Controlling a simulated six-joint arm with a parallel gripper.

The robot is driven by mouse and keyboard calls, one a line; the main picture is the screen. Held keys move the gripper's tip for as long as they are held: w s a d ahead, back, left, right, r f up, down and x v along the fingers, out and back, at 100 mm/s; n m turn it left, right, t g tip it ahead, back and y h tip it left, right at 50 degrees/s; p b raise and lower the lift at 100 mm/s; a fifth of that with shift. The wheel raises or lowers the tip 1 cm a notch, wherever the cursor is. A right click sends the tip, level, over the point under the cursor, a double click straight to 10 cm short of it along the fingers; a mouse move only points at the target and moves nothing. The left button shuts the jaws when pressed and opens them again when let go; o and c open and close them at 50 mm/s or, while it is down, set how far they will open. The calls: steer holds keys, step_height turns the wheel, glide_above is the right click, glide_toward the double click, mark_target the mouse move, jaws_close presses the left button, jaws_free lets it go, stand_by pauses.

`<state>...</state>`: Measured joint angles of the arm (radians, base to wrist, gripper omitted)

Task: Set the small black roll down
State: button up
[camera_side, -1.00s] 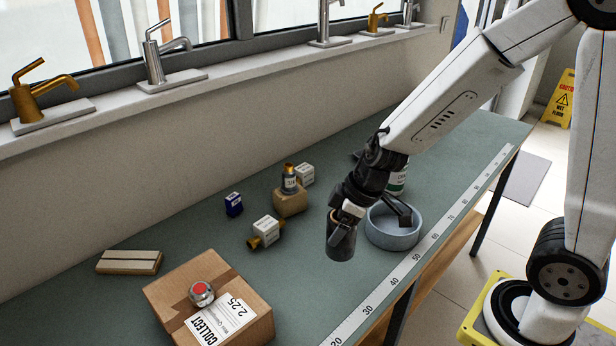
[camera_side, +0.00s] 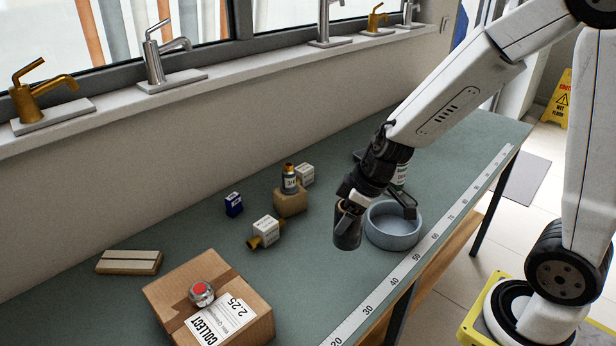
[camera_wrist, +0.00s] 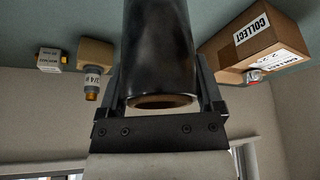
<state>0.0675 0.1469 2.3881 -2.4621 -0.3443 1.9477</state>
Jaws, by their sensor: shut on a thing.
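The small black roll (camera_side: 347,229) is held in my gripper (camera_side: 350,207), in front of and slightly left of the round blue-grey dish in the side view. The roll hangs nearly upright; I cannot tell from this view whether its lower end touches the bench. In the wrist view, the black roll (camera_wrist: 160,50) fills the middle, between the two fingers of my gripper (camera_wrist: 160,88), with its brown cardboard core end towards the camera. The fingers are shut on its sides.
The blue-grey dish (camera_side: 394,238) stands right beside the roll. A cardboard box (camera_side: 255,328) with a red-topped fitting (camera_side: 201,293) sits at front left. A small brown block (camera_side: 290,203), white boxes (camera_side: 266,229) and a blue box (camera_side: 233,204) stand further back. Green bench (camera_side: 310,275) is clear between.

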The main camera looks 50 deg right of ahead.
steer(key=s+d+r+m+h, duration=0.2)
steer(key=d+m, duration=0.3)
steer(key=d, duration=1.3)
steer(key=s+d+m+h, duration=0.1)
steer(key=s+d+m, duration=0.1)
steer(key=s+d, duration=0.2)
steer(key=s+d+r+m+h, duration=0.1)
steer(key=s+d+m, duration=0.2)
steer(key=d, duration=0.7)
steer(key=shift+s+d, duration=0.25)
steer(key=shift+s, duration=0.75)
steer(key=w+d+f, duration=0.8)
steer(key=w+f, duration=0.1)
steer(key=w, duration=0.1)
steer(key=shift+d+f, duration=0.15)
steer(key=shift+d, duration=0.25)
steer(key=shift+w+f, duration=0.1)
